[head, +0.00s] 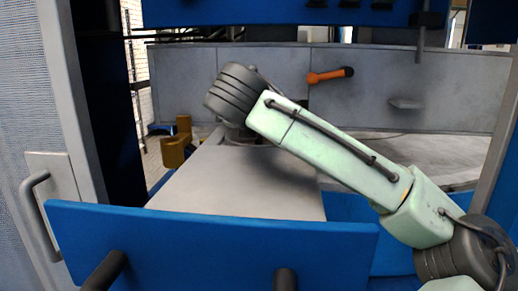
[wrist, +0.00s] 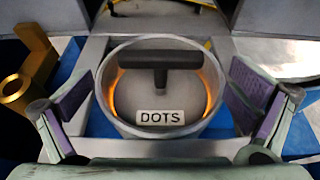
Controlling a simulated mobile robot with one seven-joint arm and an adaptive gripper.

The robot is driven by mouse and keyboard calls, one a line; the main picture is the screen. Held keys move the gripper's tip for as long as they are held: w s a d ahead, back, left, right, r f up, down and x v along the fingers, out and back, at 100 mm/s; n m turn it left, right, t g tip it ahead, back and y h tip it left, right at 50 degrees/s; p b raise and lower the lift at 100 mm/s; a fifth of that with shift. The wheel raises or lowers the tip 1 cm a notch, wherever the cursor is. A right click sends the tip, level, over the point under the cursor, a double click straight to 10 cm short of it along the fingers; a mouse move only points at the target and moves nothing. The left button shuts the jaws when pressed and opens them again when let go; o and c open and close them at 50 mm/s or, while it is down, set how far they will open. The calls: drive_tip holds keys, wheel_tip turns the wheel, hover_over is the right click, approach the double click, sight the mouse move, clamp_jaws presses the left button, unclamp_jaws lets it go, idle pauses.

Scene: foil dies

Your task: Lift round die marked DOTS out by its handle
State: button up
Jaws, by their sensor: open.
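The round die marked DOTS (wrist: 185,94) shows in the middle of the wrist view. It is a grey disc inside a round metal rim, with orange glowing patches at its left and right inner sides. A dark T-shaped handle (wrist: 160,62) stands on it, and the white DOTS label faces me in front of the handle. My gripper (wrist: 161,112) is open, with one purple-padded finger to each side of the rim and nothing between the pads but the view of the die. In the head view my arm hides the die, and the gripper's fingers cannot be made out.
A blue drawer front (head: 210,245) with dark handles stands before a flat grey surface (head: 235,185). A brass-coloured part (head: 176,146) lies left of my wrist; a brass part also shows in the wrist view (wrist: 22,85). An orange tool (head: 328,75) is at the grey back panel.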

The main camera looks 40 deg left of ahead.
drive_tip(key=p+x, duration=0.1)
drive_tip(key=x, duration=0.3)
drive_tip(key=shift+w+r, duration=0.1)
drive_tip(key=shift+r, duration=0.1)
drive_tip(key=shift+c, duration=0.4)
drive_tip(key=c, duration=1.7)
drive_tip(key=shift+r, duration=0.15)
drive_tip(key=shift+c, duration=0.5)
